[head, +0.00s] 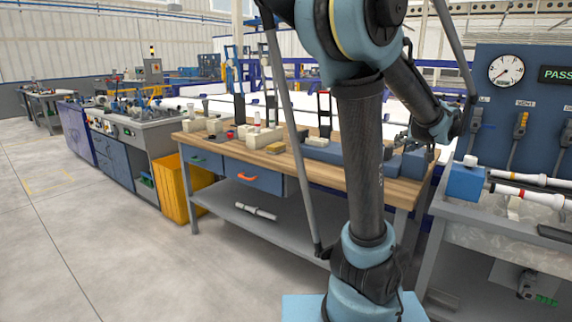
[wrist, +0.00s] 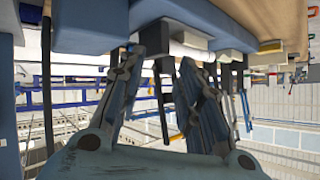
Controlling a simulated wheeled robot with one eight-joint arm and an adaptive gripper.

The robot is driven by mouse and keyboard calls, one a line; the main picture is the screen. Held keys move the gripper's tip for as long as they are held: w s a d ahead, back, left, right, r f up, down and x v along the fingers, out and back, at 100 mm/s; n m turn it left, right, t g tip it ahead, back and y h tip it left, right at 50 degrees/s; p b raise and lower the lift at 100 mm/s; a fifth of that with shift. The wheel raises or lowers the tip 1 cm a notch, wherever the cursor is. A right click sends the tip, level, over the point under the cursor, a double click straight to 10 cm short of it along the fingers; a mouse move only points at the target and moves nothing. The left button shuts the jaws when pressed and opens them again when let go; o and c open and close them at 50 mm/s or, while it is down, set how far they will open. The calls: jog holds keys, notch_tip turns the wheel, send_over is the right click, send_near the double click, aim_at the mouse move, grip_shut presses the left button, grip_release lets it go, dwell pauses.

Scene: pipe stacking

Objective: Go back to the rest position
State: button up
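My arm rises in front of the head camera, bends at the top and reaches down to the right. My gripper (head: 400,142) is at its end, over the right part of the wooden workbench (head: 405,190), partly hard to make out against the blue blocks there. In the wrist view my gripper (wrist: 164,65) has its two fingers apart, with nothing held between them. That view appears upside down, with the bench top and its items along the upper edge.
A blue block (head: 467,182) and white pipes (head: 520,194) lie on the right-hand bench below a gauge panel (head: 520,100). A yellow bin (head: 172,190) stands left of the workbench. Another pipe (head: 256,212) lies on its lower shelf. The floor at left is clear.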

jog(key=s+a+f+n+g+y, duration=0.1)
jog(key=s+a+f+g, duration=0.3)
jog(key=a, duration=0.6)
jog(key=s+a+f+n+g+y, duration=0.1)
jog(key=s+a+f, duration=0.45)
jog(key=a, duration=0.45)
jog(key=s+a+f+g+h, duration=0.1)
jog(key=s+a+f+g, duration=0.1)
jog(key=s+f, duration=0.3)
jog(key=s+a+f+g+h, duration=0.2)
jog(key=s+f, duration=0.3)
jog(key=s, duration=0.7)
jog(key=shift+a+f, duration=0.3)
